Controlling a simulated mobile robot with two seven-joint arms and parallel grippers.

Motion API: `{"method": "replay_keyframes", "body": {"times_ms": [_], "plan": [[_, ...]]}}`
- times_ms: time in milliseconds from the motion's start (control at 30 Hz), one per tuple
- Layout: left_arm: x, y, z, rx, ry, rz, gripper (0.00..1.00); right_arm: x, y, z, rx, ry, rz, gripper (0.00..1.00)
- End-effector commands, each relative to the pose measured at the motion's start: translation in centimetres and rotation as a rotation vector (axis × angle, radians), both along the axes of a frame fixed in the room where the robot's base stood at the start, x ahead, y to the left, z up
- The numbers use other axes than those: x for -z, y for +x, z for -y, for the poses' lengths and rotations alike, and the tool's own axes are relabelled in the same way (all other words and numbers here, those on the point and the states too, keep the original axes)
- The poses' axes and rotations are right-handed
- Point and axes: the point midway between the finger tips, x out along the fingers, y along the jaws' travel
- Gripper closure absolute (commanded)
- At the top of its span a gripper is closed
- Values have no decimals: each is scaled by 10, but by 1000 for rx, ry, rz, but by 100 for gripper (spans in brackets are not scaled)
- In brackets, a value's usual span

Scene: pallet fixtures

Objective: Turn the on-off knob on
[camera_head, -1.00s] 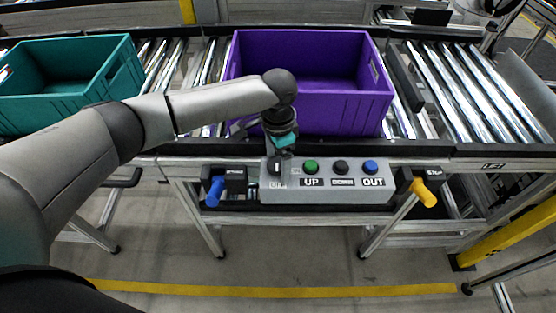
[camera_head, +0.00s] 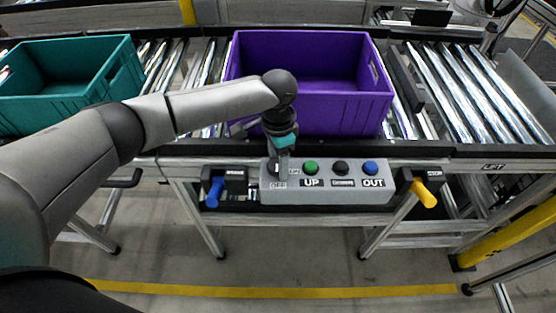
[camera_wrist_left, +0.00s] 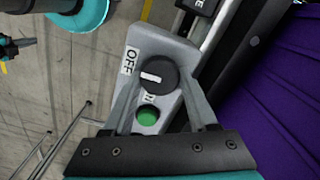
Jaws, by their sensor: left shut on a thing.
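The grey control box (camera_head: 325,192) is fixed to the front of the conveyor. The dark round on-off knob (camera_wrist_left: 158,75) with a white mark sits at the box's left end, by the OFF label (camera_wrist_left: 130,60); a second label is partly hidden. My left gripper (camera_wrist_left: 157,84) reaches down from above with one finger on each side of the knob, and is shut on it. In the head view my left gripper (camera_head: 282,172) hides most of the knob. My right gripper is not in view.
A green button (camera_head: 311,167), a black button (camera_head: 340,167) and a blue button (camera_head: 370,167) sit right of the knob. A blue lever (camera_head: 215,192) and a yellow lever (camera_head: 424,193) flank the box. A purple crate (camera_head: 310,113) stands behind; a teal crate (camera_head: 70,112) is left.

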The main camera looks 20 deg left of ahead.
Motion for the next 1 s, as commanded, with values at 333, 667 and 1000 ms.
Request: {"method": "replay_keyframes", "body": {"times_ms": [333, 667, 1000], "plan": [[-4, -1, 1, -113, -3, -4, 97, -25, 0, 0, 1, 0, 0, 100], [-6, -1, 1, -394, -3, -6, 97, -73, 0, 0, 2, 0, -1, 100], [-4, 0, 0, -719, -2, -4, 97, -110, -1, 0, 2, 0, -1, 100]]}}
